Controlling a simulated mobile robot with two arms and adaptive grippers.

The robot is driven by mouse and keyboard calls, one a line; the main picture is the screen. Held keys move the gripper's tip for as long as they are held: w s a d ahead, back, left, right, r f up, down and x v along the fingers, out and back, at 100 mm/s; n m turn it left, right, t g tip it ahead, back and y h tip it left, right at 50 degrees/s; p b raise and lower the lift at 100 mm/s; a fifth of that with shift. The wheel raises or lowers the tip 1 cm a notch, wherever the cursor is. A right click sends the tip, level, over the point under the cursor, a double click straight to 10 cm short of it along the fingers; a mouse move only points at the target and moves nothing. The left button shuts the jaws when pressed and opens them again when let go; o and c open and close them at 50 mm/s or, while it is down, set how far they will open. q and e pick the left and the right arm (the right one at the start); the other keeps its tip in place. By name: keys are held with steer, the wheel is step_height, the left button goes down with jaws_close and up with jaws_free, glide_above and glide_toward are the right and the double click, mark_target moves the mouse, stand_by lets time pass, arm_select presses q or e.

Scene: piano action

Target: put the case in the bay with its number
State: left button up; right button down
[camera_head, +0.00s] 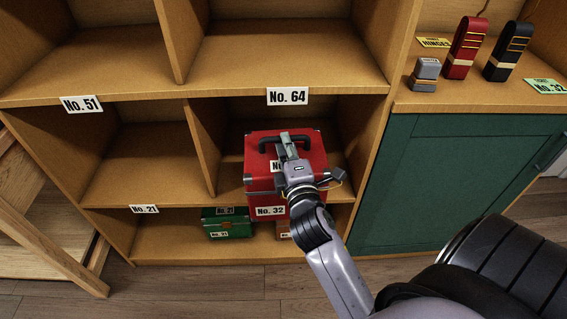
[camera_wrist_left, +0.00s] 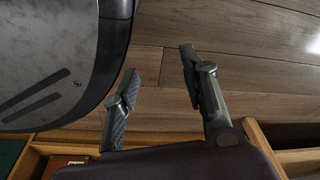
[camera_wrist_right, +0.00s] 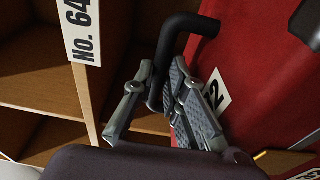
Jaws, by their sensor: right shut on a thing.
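My right gripper (camera_head: 286,146) is shut on the handle. In the right wrist view its fingers (camera_wrist_right: 164,92) close around the black handle (camera_wrist_right: 178,40), beside the red case (camera_wrist_right: 260,70). The case's label is partly hidden; a 2 shows there. I cannot tell whether the case rests on the shelf. My left gripper (camera_wrist_left: 158,75) is open and empty above the wooden floor.
Other bays carry plates No. 51 (camera_head: 82,104), No. 64 (camera_head: 287,96) and No. 21 (camera_head: 144,209); the bays above these plates are empty where visible. A green case (camera_head: 226,224) stands in the bottom bay. A green cabinet (camera_head: 440,190) adjoins on the right.

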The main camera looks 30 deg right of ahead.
steer(key=shift+w+d+f+h+b, duration=0.2)
steer(key=shift+w+d+h+b, duration=0.15)
steer(key=shift+w+d, duration=0.3)
steer(key=s+d+x, duration=0.1)
steer(key=d+x, duration=0.1)
steer(key=x, duration=1.6)
arm_select(q)
steer(key=w+d+r+b, duration=0.1)
steer(key=w+r+b, duration=0.2)
steer(key=w+r, duration=0.4)
steer(key=shift+r+t, duration=0.4)
steer(key=shift+r, duration=1.3)
arm_select(e)
step_height(320, 180, down, 7)
steer(key=w+d, duration=0.1)
steer(key=shift+w+m, duration=0.3)
arm_select(q)
steer(key=shift+w+b, duration=0.1)
steer(key=shift+b, duration=0.2)
arm_select(e)
steer(key=shift+d+f, duration=0.1)
steer(key=shift+f, duration=0.05)
